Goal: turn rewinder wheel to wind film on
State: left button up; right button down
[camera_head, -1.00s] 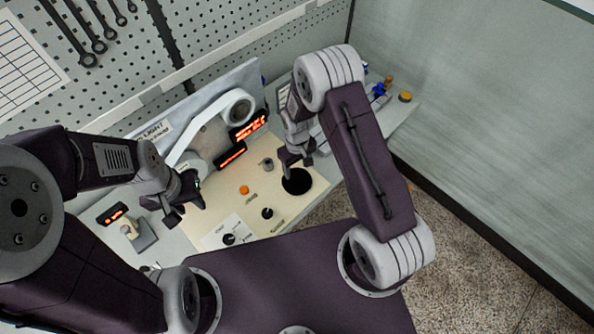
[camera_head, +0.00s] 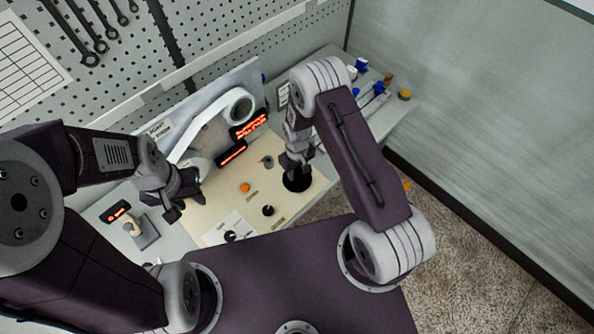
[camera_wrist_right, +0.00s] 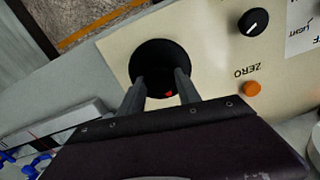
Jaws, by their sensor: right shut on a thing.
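The rewinder wheel is a round black disc (camera_head: 300,185) on the cream panel. In the right wrist view the same wheel (camera_wrist_right: 160,55) shows a small red mark near its lower edge. My right gripper (camera_head: 293,172) is at the wheel, with its two fingers (camera_wrist_right: 160,90) over its near part, shut on it. The exact contact is partly hidden. My left gripper (camera_head: 182,202) hangs above the bench, left of the panel, open and empty.
Red-lit displays (camera_head: 250,125) stand behind the panel. An orange button (camera_head: 245,187) and a black knob (camera_head: 268,210) are left of the wheel. A small device (camera_head: 143,231) sits below my left gripper. Blue-ended items (camera_head: 377,88) lie at the back right.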

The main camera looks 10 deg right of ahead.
jog(key=shift+m, duration=0.3)
jog(key=m+b, duration=0.2)
jog(key=m, duration=0.1)
jog(key=shift+f, duration=0.1)
jog(key=m+b, duration=0.2)
jog(key=m, duration=0.3)
jog(key=shift+m, duration=0.3)
jog(key=m+b, duration=0.1)
jog(key=m, duration=0.4)
jog(key=m+b, duration=0.1)
jog(key=m, duration=0.4)
jog(key=shift+r+m, duration=0.2)
jog(key=shift+m, duration=0.1)
jog(key=c, duration=0.9)
grip_release()
jog(key=shift+o, duration=0.2)
